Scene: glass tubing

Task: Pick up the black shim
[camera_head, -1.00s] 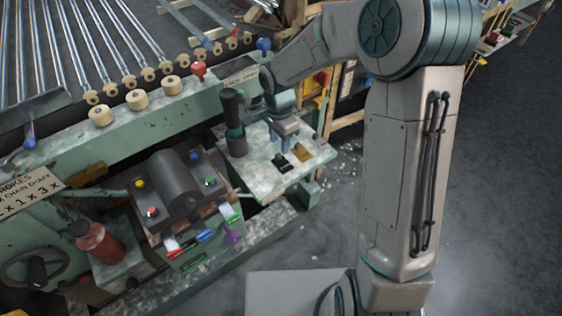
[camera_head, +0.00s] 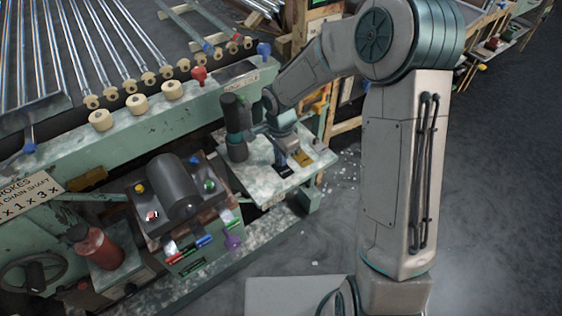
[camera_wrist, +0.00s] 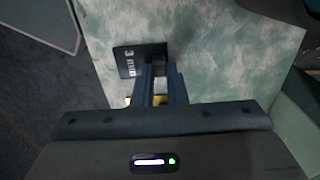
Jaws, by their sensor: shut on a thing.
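The black shim (camera_head: 282,170) is a flat dark plate at the front of the small mottled green-white shelf (camera_head: 262,180). In the wrist view the black shim (camera_wrist: 130,60) shows white "3 mm" lettering. My gripper (camera_head: 284,156) is down at the shim from above.
A brass-coloured shim (camera_head: 302,157) lies just right of the black one; the fingers partly cover it in the wrist view. A dark upright cylinder (camera_head: 235,125) stands close left of my gripper. A grey roller block (camera_head: 175,190) with coloured knobs stands further left.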

